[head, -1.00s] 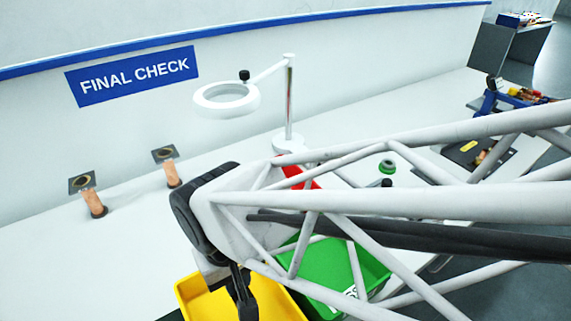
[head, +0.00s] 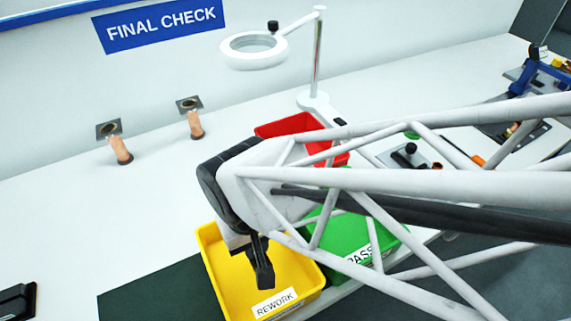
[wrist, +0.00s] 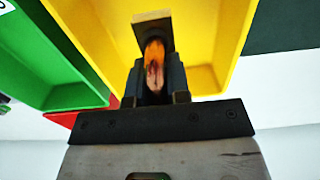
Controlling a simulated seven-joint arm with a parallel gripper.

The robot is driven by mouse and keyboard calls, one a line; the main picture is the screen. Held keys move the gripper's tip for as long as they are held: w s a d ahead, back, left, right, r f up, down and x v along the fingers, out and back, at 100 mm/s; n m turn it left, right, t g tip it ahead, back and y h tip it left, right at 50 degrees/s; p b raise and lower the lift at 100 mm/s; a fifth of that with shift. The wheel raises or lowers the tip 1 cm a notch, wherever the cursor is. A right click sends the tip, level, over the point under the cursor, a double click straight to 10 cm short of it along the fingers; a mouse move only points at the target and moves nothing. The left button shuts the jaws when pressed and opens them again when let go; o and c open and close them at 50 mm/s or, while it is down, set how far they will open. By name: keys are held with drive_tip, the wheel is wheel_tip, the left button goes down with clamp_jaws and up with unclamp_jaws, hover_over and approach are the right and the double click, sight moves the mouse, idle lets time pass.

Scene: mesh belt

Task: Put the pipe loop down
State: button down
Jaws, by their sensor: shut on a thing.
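My gripper (head: 264,278) hangs over the yellow REWORK bin (head: 212,262) in the head view. In the wrist view my gripper (wrist: 155,78) is shut on a copper-orange piece, the pipe loop (wrist: 154,52), with a flat tan square part beyond the fingertips. The piece is above the yellow bin's (wrist: 205,50) floor; I cannot tell whether it touches it. In the head view the held piece is hidden by the fingers. Its full loop shape does not show.
A green PASS bin (head: 345,228) and a red bin (head: 290,124) stand beside the yellow one. Two copper stubs (head: 121,151) with square plates stand near the wall. A ring lamp (head: 254,50) is behind.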

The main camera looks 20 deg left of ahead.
drive_tip(key=shift+f, duration=1.55)
drive_tip(key=shift+f, duration=1.9)
drive_tip(key=shift+f, duration=0.15)
drive_tip(key=c, duration=1.1)
unclamp_jaws()
wheel_tip(320, 180, up, 12)
drive_tip(key=shift+r, duration=0.2)
